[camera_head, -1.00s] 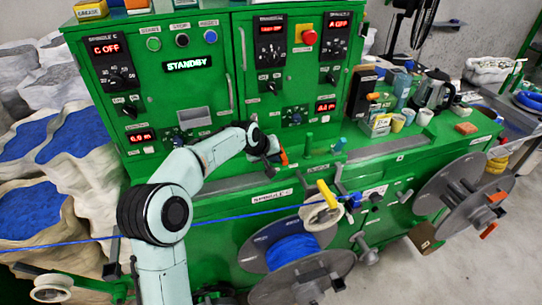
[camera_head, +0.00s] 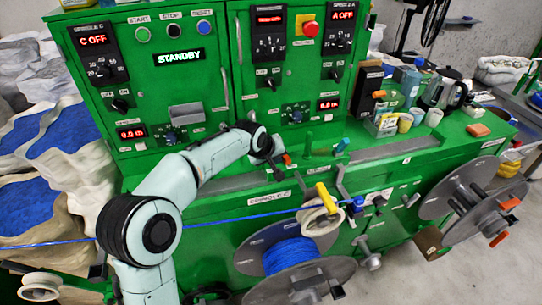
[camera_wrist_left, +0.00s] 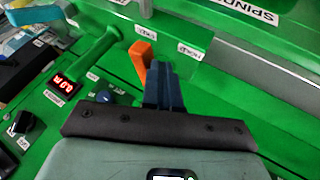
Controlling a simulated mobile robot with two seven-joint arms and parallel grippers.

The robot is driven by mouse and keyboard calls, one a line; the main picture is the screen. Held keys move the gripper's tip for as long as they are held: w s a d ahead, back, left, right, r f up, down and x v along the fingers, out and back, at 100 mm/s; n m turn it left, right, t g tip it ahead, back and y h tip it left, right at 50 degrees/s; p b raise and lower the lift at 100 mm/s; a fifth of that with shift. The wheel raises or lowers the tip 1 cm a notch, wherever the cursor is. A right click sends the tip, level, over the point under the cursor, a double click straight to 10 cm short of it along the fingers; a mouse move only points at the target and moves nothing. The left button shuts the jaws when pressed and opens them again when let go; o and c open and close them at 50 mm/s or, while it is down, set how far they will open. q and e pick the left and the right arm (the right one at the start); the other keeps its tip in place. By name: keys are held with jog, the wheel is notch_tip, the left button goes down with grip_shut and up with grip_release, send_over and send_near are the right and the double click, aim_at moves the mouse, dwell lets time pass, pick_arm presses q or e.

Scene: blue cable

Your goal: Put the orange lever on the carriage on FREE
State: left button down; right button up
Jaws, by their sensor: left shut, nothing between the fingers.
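The orange lever (camera_head: 287,158) is on the green machine's front ledge, beside my left gripper (camera_head: 273,165). In the left wrist view the lever (camera_wrist_left: 140,60) stands up just left of the dark blue fingertips (camera_wrist_left: 160,80). The fingers are shut with nothing between them. I cannot tell whether they touch the lever. Two small white labels are near the lever, one beyond it (camera_wrist_left: 146,32) and one to its right (camera_wrist_left: 188,51); their words are too blurred to read. The carriage under the lever is partly hidden by my gripper. My right gripper is not in view.
The green control panel (camera_head: 215,110) rises behind and reads STANDBY. A blue cable (camera_head: 250,215) runs in front past a yellow-handled pulley (camera_head: 325,200) above a spool (camera_head: 290,256). Cups and boxes stand at right.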

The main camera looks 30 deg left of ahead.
pick_arm(q)
jog(key=shift+w+d, duration=0.25)
jog(key=shift+d, duration=0.45)
jog(key=shift+w+d, duration=0.1)
jog(key=shift+d, duration=0.05)
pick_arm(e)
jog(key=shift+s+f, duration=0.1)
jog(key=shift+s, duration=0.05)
